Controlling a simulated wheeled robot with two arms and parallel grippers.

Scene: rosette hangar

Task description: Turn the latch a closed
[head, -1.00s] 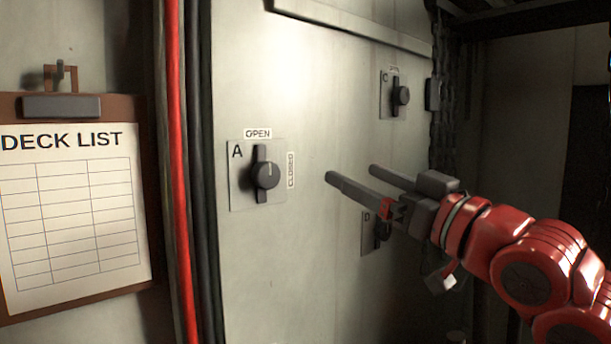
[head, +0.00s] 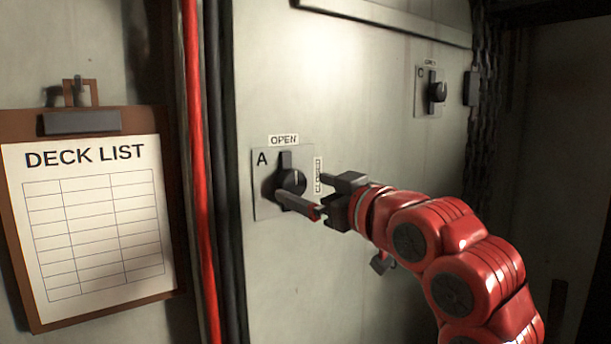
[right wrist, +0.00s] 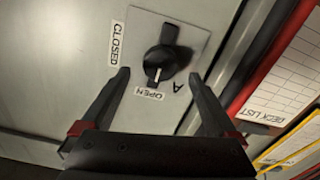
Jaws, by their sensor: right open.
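Latch A (head: 291,182) is a dark round knob with a bar handle on a square plate marked A. Its bar stands upright in the head view, towards the OPEN label (head: 284,140). The CLOSED label (head: 318,175) is to its right. My right gripper (head: 301,187) is open at the latch, one finger overlapping the knob's lower left in the picture. In the right wrist view, the knob (right wrist: 166,62) shows between and beyond the two fingertips (right wrist: 159,75), its white mark towards OPEN. I cannot tell whether a finger touches it. My left gripper is not in view.
Latch C (head: 436,92) is farther right on the same pale panel (head: 370,110). A red cable (head: 197,150) and dark cables run down left of latch A. A DECK LIST clipboard (head: 95,220) hangs at the left. A chain (head: 485,130) hangs at the panel's right edge.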

